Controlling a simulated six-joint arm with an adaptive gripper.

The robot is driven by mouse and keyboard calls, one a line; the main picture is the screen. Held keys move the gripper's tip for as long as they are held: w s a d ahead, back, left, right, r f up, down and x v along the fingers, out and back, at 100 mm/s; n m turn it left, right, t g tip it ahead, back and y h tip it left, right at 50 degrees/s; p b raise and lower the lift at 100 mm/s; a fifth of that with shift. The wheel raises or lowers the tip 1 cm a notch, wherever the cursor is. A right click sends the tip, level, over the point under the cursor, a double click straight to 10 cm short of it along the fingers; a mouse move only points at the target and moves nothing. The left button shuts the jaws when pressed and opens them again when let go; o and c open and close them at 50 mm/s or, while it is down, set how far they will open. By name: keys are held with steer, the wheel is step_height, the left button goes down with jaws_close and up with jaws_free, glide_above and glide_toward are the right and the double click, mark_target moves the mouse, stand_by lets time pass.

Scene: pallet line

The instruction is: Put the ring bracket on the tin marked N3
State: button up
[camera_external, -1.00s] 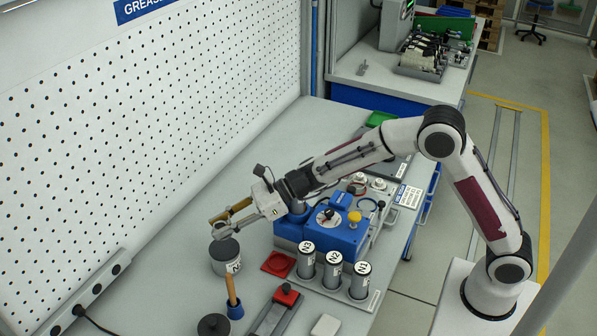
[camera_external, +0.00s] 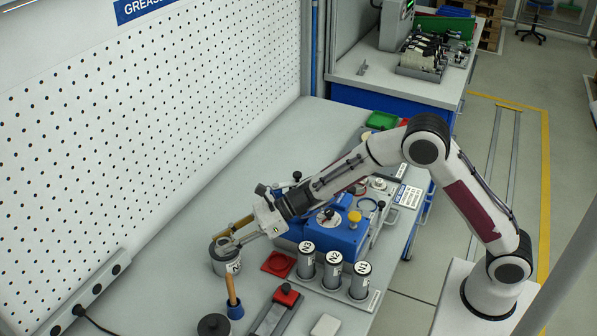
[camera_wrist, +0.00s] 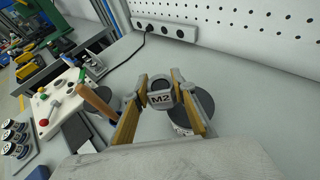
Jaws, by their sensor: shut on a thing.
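A grey tin (camera_external: 226,266) with a dark lid is just below the fingertips in the external view. The lid (camera_wrist: 203,102) shows beside and behind the right finger in the wrist view. The tin's label begins with N, but its number is unclear. I cannot tell whether bracket and lid touch.
Tubes marked N3 (camera_external: 306,262), N2 (camera_external: 332,270) and N1 (camera_external: 360,281) stand in a rack to the right. A wooden-handled tool (camera_external: 232,290) stands upright in a blue holder near the tin. A power strip (camera_external: 92,290) runs along the pegboard. Bare bench lies behind the tin.

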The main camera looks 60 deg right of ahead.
mark_target(228, 258)
stand_by(0.3)
steer(key=shift+f, duration=1.85)
steer(key=shift+f, duration=0.15)
steer(key=o, duration=1.2)
steer(key=shift+v, duration=6.05)
steer(key=shift+a, duration=0.15)
